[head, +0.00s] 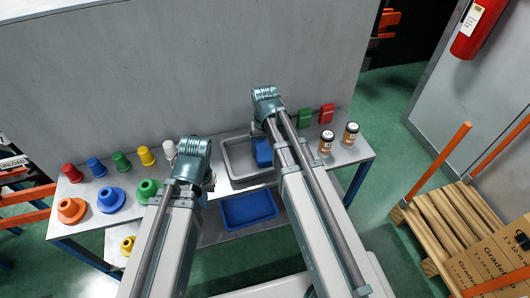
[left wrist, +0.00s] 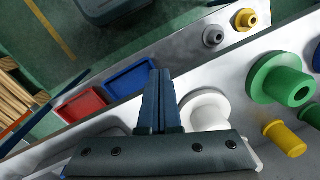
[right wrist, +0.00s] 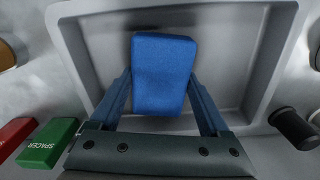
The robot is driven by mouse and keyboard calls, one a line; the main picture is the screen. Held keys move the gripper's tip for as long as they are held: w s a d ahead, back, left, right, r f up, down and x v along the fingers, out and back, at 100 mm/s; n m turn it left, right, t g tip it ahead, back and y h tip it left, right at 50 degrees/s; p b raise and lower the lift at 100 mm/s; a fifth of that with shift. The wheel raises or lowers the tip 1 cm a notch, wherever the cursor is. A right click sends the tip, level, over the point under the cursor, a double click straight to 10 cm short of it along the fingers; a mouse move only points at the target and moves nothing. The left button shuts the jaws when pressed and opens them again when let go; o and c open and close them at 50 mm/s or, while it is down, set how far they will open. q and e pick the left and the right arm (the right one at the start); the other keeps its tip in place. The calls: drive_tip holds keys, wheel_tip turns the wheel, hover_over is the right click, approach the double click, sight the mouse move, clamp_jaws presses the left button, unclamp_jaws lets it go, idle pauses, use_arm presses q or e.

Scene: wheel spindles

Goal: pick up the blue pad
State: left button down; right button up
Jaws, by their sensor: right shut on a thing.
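The blue pad (right wrist: 164,55) is a soft-looking block in the grey tray (right wrist: 256,55). In the head view the pad (head: 263,152) shows beside my right arm, at the tray (head: 232,150). My right gripper (right wrist: 160,78) has one finger on each side of the pad and is shut on it. I cannot tell whether the pad touches the tray floor. My left gripper (left wrist: 159,75) has its fingers together with nothing between them, beside a white flanged part (left wrist: 205,108). In the head view my arms hide both grippers' fingers.
Coloured cones and flanged parts, such as the orange one (head: 72,210), stand on the table's left. A green spacer box (right wrist: 46,143), a red box (head: 327,113) and jars (head: 327,141) stand right of the tray. A blue bin (head: 250,208) sits lower down.

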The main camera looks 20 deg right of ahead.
sight(265, 149)
drive_tip(key=shift+c, duration=0.8)
wheel_tip(265, 149, up, 10)
drive_tip(key=p, duration=1)
drive_tip(key=o, duration=0.7)
drive_tip(key=c, duration=0.6)
drive_tip(key=shift+a, duration=0.1)
